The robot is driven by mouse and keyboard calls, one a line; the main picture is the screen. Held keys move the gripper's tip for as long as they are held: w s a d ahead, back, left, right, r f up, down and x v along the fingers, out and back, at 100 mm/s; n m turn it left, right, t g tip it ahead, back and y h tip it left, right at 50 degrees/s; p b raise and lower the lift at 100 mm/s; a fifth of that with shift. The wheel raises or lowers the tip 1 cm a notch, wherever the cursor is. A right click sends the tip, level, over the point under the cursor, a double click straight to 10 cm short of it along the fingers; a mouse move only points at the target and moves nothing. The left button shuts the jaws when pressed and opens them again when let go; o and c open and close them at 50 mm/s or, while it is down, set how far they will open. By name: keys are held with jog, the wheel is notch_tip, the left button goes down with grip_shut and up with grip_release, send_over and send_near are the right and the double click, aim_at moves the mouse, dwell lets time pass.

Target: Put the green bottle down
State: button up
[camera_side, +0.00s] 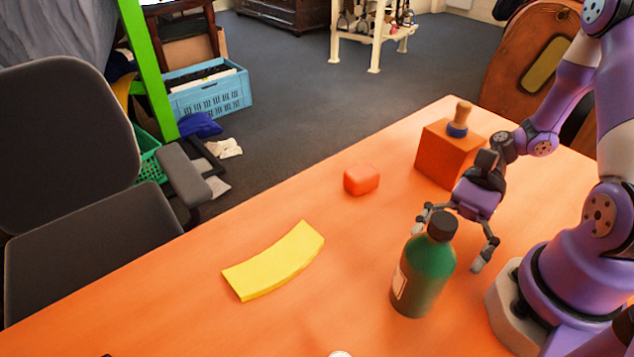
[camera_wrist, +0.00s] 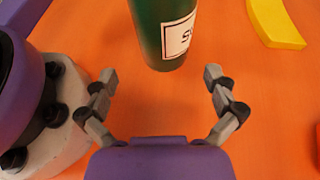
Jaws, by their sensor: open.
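The green bottle (camera_side: 425,272) with a dark cap stands upright on the orange table, near the front right in the side view. In the wrist view its lower part with a white label (camera_wrist: 165,35) shows at the top, and its upper part is cut off. My gripper (camera_side: 452,235) is open, with its fingers spread behind the bottle in the side view. In the wrist view the bottle lies just beyond the fingertips (camera_wrist: 160,73), with orange table showing between them and no contact visible.
A yellow curved piece (camera_side: 273,262) lies left of the bottle. A red rounded block (camera_side: 361,180) sits farther back. An orange box (camera_side: 447,152) with a wooden-handled stamp-like thing (camera_side: 459,120) on it stands behind my gripper. The orange table (camera_side: 190,300) is clear at front left.

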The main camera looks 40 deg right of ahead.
aim_at(402, 310)
jog(key=x, duration=0.7)
jog(key=shift+w+a+f, duration=0.1)
jog(key=shift+w+a, duration=0.15)
jog(key=shift+a, duration=0.15)
jog(key=c, duration=1.4)
